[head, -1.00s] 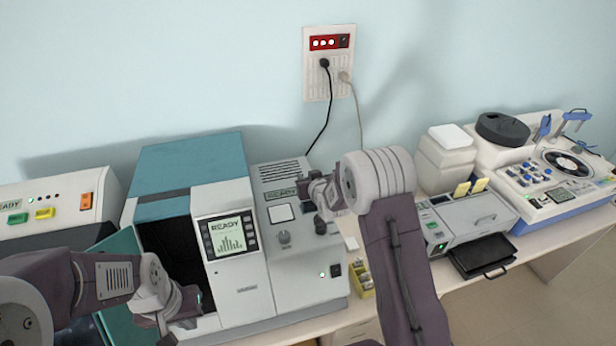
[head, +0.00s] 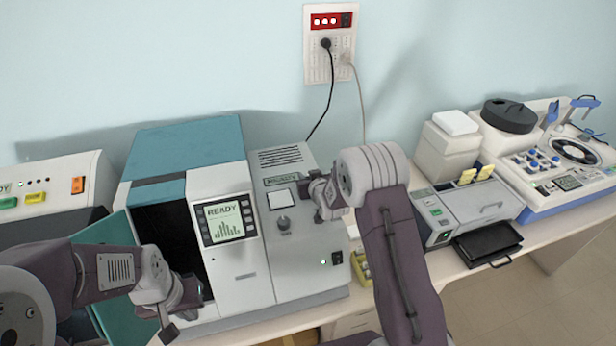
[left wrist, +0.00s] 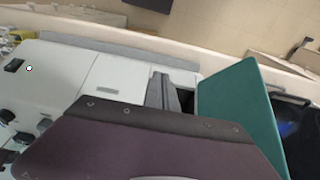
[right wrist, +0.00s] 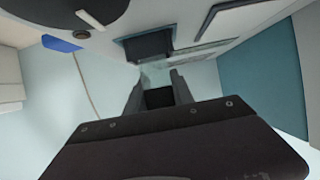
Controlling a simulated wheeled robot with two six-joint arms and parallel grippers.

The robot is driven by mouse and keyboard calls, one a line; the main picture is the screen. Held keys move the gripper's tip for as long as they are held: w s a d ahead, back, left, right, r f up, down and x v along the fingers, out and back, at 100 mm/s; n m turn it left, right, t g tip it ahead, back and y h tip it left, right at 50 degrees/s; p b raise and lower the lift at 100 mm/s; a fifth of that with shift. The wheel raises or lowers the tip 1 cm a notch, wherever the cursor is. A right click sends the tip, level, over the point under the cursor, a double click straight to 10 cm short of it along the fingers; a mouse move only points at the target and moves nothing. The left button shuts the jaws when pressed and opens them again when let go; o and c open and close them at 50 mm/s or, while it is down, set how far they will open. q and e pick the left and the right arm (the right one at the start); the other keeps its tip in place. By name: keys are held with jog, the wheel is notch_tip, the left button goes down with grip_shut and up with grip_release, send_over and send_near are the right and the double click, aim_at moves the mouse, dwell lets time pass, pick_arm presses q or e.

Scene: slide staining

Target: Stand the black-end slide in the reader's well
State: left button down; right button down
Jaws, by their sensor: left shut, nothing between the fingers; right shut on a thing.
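My right gripper (head: 318,195) is shut in front of the grey panel of the teal-and-white machine (head: 226,285), whose screen reads READY. In the right wrist view its fingers (right wrist: 158,95) are shut on a slide. The slide's black end (right wrist: 159,98) lies between the fingers, and its clear glass (right wrist: 153,75) extends beyond them toward a dark framed rectangle (right wrist: 148,45). I cannot tell whether this is the reader's well, nor whether the glass touches it. My left gripper (head: 168,332) is shut and empty, low before the open teal door; its fingers show in the left wrist view (left wrist: 164,92).
The machine's dark chamber (head: 178,235) stands open beside the teal door (head: 108,238). A grey device with a black tray (head: 487,243), a white container (head: 446,150) and a blue-white instrument (head: 560,180) stand right. Yellow-topped small items (head: 361,268) sit behind my right arm.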

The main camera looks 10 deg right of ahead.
jog(key=c, duration=1)
grip_release()
jog(key=shift+w, duration=0.15)
jog(key=shift+s, duration=0.2)
jog(key=b+v, duration=0.4)
jog(key=v, duration=0.5)
jog(key=shift+w, duration=0.1)
